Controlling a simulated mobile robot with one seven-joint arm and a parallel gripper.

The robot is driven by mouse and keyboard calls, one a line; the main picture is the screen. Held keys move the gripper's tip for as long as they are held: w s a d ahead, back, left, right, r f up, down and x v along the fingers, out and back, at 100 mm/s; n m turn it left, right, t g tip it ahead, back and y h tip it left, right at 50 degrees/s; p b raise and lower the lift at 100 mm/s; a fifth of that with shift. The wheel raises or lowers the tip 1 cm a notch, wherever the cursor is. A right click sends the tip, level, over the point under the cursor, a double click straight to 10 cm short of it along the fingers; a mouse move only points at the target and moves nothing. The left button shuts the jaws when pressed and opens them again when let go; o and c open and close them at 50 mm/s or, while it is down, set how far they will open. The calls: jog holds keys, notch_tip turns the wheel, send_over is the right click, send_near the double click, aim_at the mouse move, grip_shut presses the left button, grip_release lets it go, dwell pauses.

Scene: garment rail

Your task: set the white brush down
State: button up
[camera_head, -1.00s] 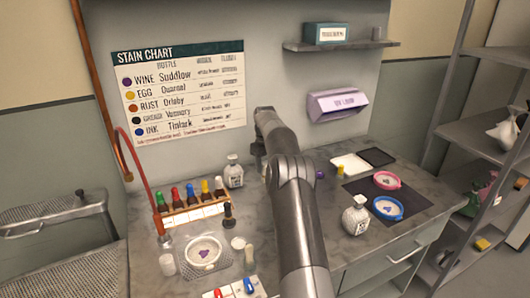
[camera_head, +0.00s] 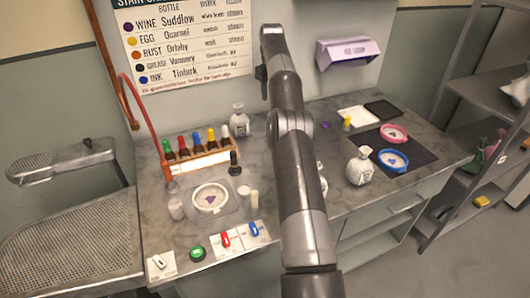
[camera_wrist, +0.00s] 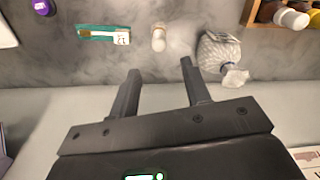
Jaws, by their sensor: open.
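A small white item that looks like the white brush (camera_head: 160,262) lies on a pale card at the counter's front left corner, apart from my gripper. My gripper (camera_wrist: 160,66) is open with nothing between its fingers, raised above the back of the counter. I cannot tell what the upright piece is.
A red brush-like item (camera_head: 226,240) and a blue one (camera_head: 253,230) lie near the front edge, beside a green round piece (camera_head: 197,253). A rack of dropper bottles (camera_head: 198,157) and a white dish (camera_head: 209,198) stand behind. Another white bottle (camera_head: 360,167) is right of my arm.

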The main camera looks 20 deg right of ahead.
jog(key=s+a+r+t, duration=0.1)
jog(key=s+a+r, duration=0.55)
jog(key=r, duration=0.25)
jog(key=s+a+r+t, duration=0.1)
jog(key=s+a+r, duration=0.4)
jog(key=a+r, duration=0.3)
jog(key=s+a+r, duration=0.3)
jog(key=s, duration=0.4)
jog(key=s+a+f+m+t, duration=0.1)
jog(key=s+a, duration=0.2)
jog(key=s, duration=0.6)
jog(key=s+a+f+m+t, duration=0.1)
jog(key=s+a, duration=0.1)
jog(key=s, duration=0.7)
jog(key=s+a+f+t, duration=0.1)
jog(key=s+a+f, duration=0.1)
jog(key=s+f, duration=0.8)
jog(key=s, duration=0.4)
jog(key=shift+f+m+t, duration=0.3)
